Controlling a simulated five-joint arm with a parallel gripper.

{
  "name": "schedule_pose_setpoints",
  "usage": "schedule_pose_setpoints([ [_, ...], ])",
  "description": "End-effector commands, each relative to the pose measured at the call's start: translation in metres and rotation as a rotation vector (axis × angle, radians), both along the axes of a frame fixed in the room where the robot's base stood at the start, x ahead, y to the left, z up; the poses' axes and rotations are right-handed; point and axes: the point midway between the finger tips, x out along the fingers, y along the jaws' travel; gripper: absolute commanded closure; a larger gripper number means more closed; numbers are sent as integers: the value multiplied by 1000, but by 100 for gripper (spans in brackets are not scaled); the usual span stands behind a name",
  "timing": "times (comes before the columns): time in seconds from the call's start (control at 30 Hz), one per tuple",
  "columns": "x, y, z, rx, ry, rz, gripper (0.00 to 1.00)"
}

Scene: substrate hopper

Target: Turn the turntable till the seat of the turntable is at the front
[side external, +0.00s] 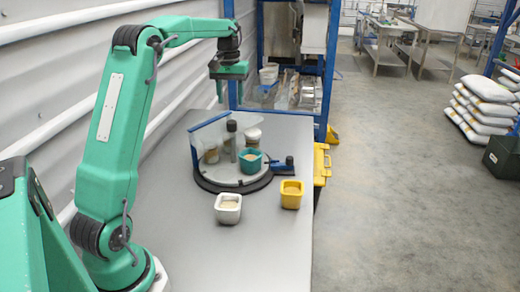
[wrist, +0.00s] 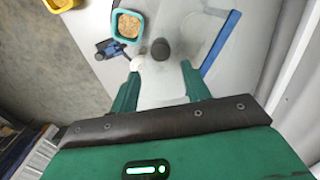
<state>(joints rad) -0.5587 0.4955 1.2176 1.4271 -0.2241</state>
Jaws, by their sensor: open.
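The turntable (side external: 243,184) is a grey disc on a dark round base, standing on the grey table. It carries a teal pot (side external: 250,160) with pale contents, a dark bottle (side external: 230,140), jars (side external: 211,153) and a clear upright panel with a blue edge. The teal pot sits toward the right front of the disc. I cannot tell which spot is the seat. A blue fitting (side external: 283,166) sticks out at the right rim; it also shows in the wrist view (wrist: 110,48). My gripper (side external: 221,98) is open and empty, above the turntable's back; its fingers (wrist: 162,84) touch nothing visible.
A white pot (side external: 228,209) and a yellow pot (side external: 291,195) with pale contents stand on the table before the turntable. A blue-framed rack (side external: 322,95) is behind the table, a corrugated wall at left. The table's front (side external: 245,262) is clear.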

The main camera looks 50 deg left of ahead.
Motion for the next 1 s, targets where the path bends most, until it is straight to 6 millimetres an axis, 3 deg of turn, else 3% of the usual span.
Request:
schedule_pose_setpoints([
  [0.47,0,2,-9,-1,1,3,53],
  [1.0,0,1,-63,-3,4,2,53],
])
